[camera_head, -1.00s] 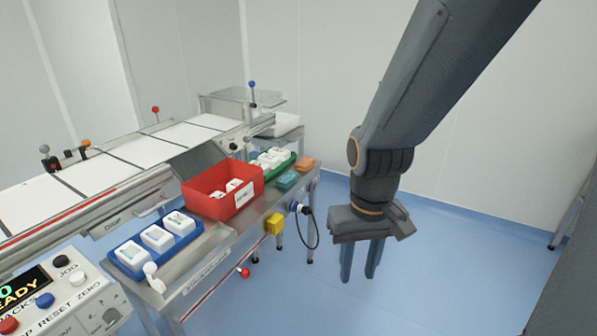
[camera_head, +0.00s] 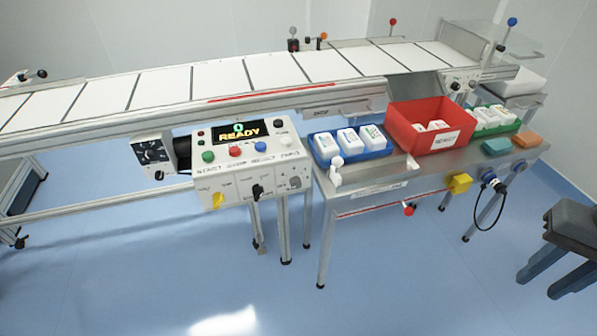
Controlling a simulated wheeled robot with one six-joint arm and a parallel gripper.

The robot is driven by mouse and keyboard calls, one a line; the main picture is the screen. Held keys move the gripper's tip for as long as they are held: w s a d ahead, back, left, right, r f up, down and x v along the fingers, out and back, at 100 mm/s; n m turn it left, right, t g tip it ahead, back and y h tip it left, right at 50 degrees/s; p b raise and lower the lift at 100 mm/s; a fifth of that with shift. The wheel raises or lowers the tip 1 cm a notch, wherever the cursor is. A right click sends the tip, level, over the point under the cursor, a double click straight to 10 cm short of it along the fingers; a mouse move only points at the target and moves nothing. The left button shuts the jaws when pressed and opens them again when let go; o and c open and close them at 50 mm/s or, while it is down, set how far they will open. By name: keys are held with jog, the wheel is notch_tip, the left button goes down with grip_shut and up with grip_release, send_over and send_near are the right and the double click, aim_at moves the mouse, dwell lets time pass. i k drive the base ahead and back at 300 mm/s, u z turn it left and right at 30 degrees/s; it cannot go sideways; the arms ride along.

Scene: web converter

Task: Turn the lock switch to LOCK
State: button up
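A grey-white control panel (camera_head: 252,166) stands in front of the conveyor in the head view. Its display reads READY. Its front face carries a yellow knob (camera_head: 217,201), a black knob (camera_head: 258,191) and a grey knob (camera_head: 294,183). The labels beside them are too small to read, so I cannot tell which is the lock switch or its setting. My gripper (camera_head: 540,284) is at the far right edge, well away from the panel. Its two fingers are apart, point downward and hold nothing visible. Part of the gripper is cut off by the frame.
A steel table (camera_head: 385,178) right of the panel holds a blue tray (camera_head: 372,155), a red bin (camera_head: 403,117) and a green tray (camera_head: 508,128). A black dial box (camera_head: 152,152) hangs left of the panel. The blue floor (camera_head: 140,270) in front is clear.

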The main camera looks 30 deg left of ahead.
aim_at(218, 198)
jog(key=k, duration=0.95)
jog(key=u, duration=1.15)
